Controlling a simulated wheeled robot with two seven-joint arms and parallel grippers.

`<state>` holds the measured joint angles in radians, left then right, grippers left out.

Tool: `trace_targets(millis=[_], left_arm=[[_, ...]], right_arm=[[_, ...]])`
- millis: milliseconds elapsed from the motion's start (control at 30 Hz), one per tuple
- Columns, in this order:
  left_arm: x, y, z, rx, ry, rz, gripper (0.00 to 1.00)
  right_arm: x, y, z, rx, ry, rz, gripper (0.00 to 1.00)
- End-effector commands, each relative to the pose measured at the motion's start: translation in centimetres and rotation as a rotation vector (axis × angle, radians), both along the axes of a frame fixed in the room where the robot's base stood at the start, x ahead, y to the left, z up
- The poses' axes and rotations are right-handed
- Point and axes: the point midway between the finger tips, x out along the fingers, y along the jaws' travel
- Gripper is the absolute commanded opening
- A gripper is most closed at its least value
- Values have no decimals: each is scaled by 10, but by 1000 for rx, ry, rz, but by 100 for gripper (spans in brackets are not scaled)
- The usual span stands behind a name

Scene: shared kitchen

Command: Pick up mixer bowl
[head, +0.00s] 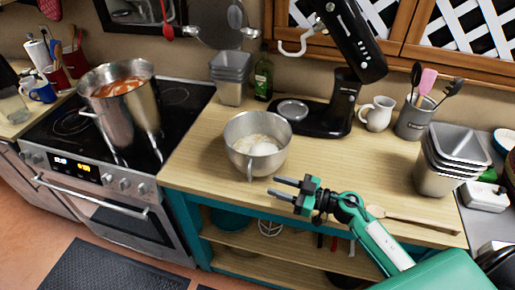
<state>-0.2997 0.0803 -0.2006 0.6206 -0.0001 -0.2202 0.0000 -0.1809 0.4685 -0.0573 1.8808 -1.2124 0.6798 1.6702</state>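The mixer bowl (268,160) is a shiny metal bowl with a handle on its near side and pale contents inside. It stands upright on the wooden counter, left of the black stand mixer (345,103), whose head is tilted up. My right gripper (273,187) is in front of the bowl and slightly right, near the counter's front edge. Its two fingers point left and are apart, with nothing visible between them. It appears apart from the bowl. My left gripper is not in view.
A stove with a large pot (122,112) is at the left. Stacked metal tins (231,85) and a dark bottle (263,76) stand behind the bowl. A wooden spoon (410,219), more tins (440,180), a white jug (377,114) and a utensil holder (413,121) are at right.

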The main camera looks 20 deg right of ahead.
Motion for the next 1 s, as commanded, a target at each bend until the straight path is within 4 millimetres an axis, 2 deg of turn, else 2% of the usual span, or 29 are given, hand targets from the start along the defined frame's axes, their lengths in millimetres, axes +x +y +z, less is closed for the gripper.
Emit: trace_targets(millis=[100,333,633,967,1000], left_arm=[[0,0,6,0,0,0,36],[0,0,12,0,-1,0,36],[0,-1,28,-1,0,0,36],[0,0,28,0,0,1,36],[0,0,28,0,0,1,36]], right_arm=[[11,12,2,2,-1,-1,35],[21,21,3,2,-1,-2,35],[49,47,3,2,-1,-2,35],[53,53,1,0,-1,-1,35],[53,53,1,0,-1,-1,31]])
